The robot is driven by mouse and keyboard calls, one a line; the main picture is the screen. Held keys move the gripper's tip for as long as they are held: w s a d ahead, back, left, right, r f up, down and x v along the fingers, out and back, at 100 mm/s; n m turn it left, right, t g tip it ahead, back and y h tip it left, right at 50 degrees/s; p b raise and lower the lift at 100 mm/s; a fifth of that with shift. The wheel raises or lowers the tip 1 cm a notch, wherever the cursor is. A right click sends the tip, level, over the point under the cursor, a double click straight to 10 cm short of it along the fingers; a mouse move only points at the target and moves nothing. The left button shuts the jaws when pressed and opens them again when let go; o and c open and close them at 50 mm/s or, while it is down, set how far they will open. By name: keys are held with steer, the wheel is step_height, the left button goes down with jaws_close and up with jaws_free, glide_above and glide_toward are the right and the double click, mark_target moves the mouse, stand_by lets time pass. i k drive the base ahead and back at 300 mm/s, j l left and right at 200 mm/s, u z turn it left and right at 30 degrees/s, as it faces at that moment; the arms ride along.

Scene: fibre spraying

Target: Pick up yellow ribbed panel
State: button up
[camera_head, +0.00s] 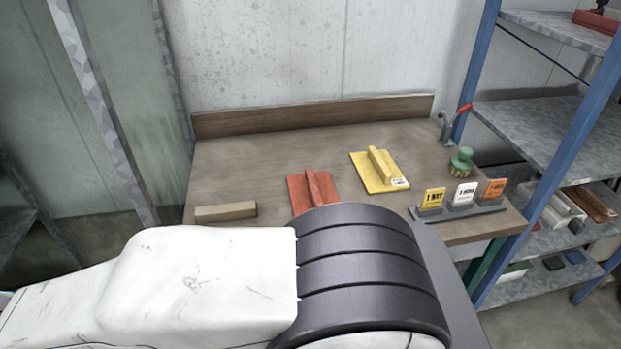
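A yellow panel (366,177) with a raised yellow bar along its middle and a small white label lies flat on the wooden table (250,165), right of its centre. Ribs on it are too small to make out. Nothing touches it. My white arm with a dark banded joint fills the lower left and middle of the view, in front of the table. My gripper is not in view.
A red panel with a handle (298,196) lies left of the yellow one, partly behind my arm. A wooden block (226,211) lies at the front left. A green brush (461,160) and a card holder (458,211) stand at the right. Blue-framed shelving (578,125) flanks the table.

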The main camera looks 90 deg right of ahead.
mark_target(378, 173)
steer(key=z, duration=3.65)
